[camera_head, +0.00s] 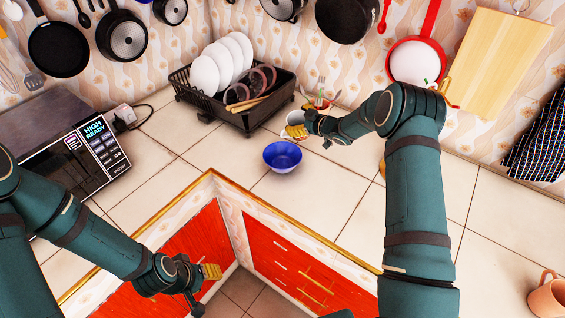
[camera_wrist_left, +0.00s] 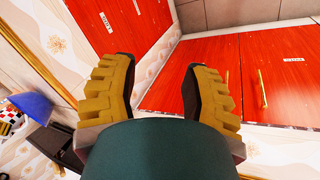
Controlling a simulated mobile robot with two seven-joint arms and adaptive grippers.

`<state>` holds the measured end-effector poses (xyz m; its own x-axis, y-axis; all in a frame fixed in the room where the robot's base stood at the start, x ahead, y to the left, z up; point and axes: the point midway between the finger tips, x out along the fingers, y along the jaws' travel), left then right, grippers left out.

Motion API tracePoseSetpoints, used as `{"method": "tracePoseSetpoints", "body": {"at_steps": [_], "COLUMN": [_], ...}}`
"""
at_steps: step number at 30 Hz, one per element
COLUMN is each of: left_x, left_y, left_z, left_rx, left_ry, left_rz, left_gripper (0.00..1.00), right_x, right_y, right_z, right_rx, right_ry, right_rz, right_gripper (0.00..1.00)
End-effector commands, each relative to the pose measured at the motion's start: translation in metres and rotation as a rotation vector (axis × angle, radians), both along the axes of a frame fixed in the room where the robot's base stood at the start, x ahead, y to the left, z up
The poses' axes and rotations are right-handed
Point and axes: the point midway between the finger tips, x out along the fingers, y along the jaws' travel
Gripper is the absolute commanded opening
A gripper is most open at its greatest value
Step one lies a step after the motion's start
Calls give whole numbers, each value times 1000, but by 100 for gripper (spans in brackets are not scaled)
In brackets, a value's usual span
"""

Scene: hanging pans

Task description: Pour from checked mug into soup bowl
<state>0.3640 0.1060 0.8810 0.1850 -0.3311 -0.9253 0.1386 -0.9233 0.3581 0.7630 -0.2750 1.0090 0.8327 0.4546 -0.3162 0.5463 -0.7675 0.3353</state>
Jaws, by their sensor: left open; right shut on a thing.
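The blue soup bowl (camera_head: 282,156) stands upright on the tiled counter, near the inner corner. My right gripper (camera_head: 298,130) is behind and right of it, shut on a small whitish mug (camera_head: 295,117), which the fingers partly hide. The mug's pattern is too small to read in the head view. In the left wrist view, a checked mug (camera_wrist_left: 8,122) shows at the left edge beside the blue bowl (camera_wrist_left: 32,105). My left gripper (camera_head: 212,272) is open and empty in front of the red cabinets; its yellow fingers are apart in the wrist view (camera_wrist_left: 160,88).
A black dish rack (camera_head: 245,118) with white plates stands behind the bowl. A microwave (camera_head: 75,140) is at left, a terracotta mug (camera_head: 548,297) at lower right. Pans hang on the wall. The counter left of the bowl is clear. The gold-trimmed counter edge (camera_head: 290,222) runs in front.

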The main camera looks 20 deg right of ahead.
Motion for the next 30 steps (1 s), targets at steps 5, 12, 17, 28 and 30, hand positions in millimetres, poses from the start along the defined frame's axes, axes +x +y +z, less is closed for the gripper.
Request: {"method": "tracePoseSetpoints", "body": {"at_steps": [5,12,17,28,30], "left_x": [2,0,-4,-12,-12], "left_y": [-1,-3,-4,-5,-5], "left_z": [-20,-62,-73,-94,-95], "left_rx": [5,11,8,3,3], "left_ry": [-3,4,13,30,32], "left_rz": [1,0,-9,-23,-25], "left_gripper": [47,47,47,47,47], "right_x": [-9,-22,-28,-34,-35], "right_y": [12,24,30,36,37], "right_z": [16,12,19,27,29], "right_rx": [-85,-203,-283,-485,-510], "right_ry": [-92,-197,-274,-464,-489], "right_rz": [2,0,-4,-6,-8], "right_gripper": [35,35,35,35,35]}}
